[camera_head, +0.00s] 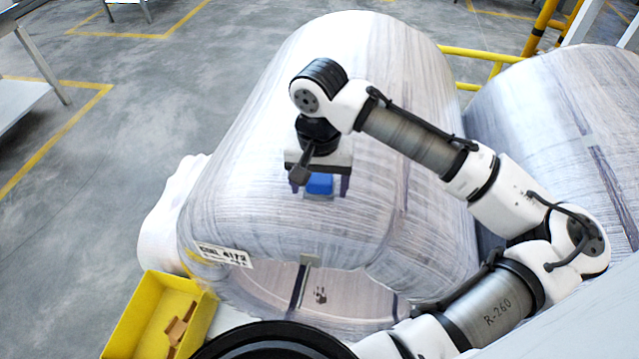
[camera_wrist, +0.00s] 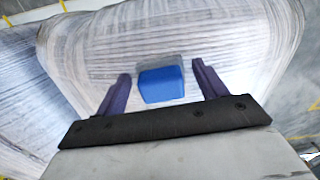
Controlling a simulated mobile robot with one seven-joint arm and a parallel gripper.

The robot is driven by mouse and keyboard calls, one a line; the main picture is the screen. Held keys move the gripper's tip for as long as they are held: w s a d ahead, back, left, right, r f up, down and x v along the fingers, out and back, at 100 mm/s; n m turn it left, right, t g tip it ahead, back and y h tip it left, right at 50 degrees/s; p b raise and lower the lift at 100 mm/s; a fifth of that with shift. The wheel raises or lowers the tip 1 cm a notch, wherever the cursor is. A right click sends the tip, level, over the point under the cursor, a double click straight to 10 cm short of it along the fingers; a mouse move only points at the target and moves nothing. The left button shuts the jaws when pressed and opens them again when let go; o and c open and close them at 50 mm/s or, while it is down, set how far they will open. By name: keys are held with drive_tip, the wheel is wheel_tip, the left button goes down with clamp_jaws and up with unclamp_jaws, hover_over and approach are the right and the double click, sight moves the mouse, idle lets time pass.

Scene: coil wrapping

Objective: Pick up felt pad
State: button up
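A blue block (camera_head: 320,184), which I take for the felt pad, shows at my gripper, in front of the wrapped coil (camera_head: 270,150). In the wrist view the blue pad (camera_wrist: 161,85) lies between the two dark purple fingers, with a visible gap on each side. My gripper (camera_head: 318,190) is open around it, fingers pointing at the coil; it also shows in the wrist view (camera_wrist: 160,88). The fingers do not appear to touch the pad. I cannot tell whether the pad rests on the coil's surface. A greyish patch shows just behind the pad.
A second wrapped coil (camera_head: 560,130) stands at the right. A yellow bin (camera_head: 130,315) with brown pieces is at the lower left. A label (camera_head: 224,255) is on the near coil's edge. Yellow railing (camera_head: 480,55) stands behind.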

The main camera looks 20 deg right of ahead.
sight(319, 183)
drive_tip(key=c, duration=0.8)
drive_tip(key=shift+r, duration=0.1)
wheel_tip(319, 183, up, 20)
drive_tip(key=shift+f+b, duration=0.1)
drive_tip(key=shift+b, duration=0.5)
drive_tip(key=o, duration=0.4)
drive_tip(key=c, duration=0.3)
drive_tip(key=shift+s, duration=0.1)
